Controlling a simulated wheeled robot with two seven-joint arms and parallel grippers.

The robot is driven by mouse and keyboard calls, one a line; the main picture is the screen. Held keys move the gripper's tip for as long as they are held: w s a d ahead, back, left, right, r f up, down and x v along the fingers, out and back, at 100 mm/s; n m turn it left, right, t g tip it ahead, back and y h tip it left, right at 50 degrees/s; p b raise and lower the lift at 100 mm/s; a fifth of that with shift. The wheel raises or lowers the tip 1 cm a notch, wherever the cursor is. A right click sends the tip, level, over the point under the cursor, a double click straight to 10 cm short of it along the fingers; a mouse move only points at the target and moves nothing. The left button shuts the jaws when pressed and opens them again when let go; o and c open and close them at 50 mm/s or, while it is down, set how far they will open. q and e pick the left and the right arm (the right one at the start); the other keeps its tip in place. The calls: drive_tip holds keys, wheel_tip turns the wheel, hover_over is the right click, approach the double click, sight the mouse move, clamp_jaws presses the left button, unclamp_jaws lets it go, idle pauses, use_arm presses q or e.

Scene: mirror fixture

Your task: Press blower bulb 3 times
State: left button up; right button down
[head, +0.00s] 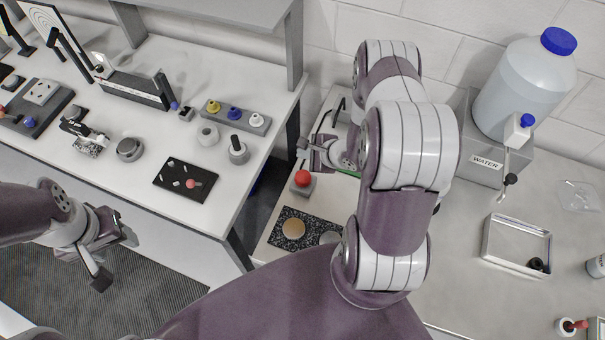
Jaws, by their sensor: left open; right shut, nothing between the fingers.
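No part is plainly labelled as the blower bulb. A red rounded knob (302,178) on a grey block sits on the lower surface left of my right arm; I cannot tell if it is the bulb. A small red ball (193,184) lies on a black mat (172,188) on the left bench. My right gripper (312,150) is shut and empty, just above and behind the red knob in the picture, apart from it. My arm hides part of that area. My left gripper (108,256) is open and empty, in front of the left bench over the dark floor mat.
The left bench (130,205) holds a grey block with coloured knobs (236,116) and several small fixtures. A speckled black pad (285,240) lies near my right arm. On the right are a water jug (525,85), a metal tray (490,262) and a red-tipped part (570,325).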

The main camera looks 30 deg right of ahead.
drive_tip(key=b, duration=0.7)
hover_over(300, 173)
drive_tip(key=s, duration=0.2)
drive_tip(key=f, duration=0.7)
drive_tip(key=shift+d+f, duration=0.25)
drive_tip(key=shift+d, duration=0.1)
drive_tip(key=shift+f+b, duration=0.45)
drive_tip(key=shift+f, duration=0.1)
drive_tip(key=shift+f, duration=0.15)
drive_tip(key=shift+f, duration=0.25)
drive_tip(key=shift+f+b, duration=0.7)
drive_tip(key=shift+f, duration=0.1)
idle(0.8)
idle(0.4)
drive_tip(key=shift+r+p, duration=1.2)
drive_tip(key=shift+p, duration=0.1)
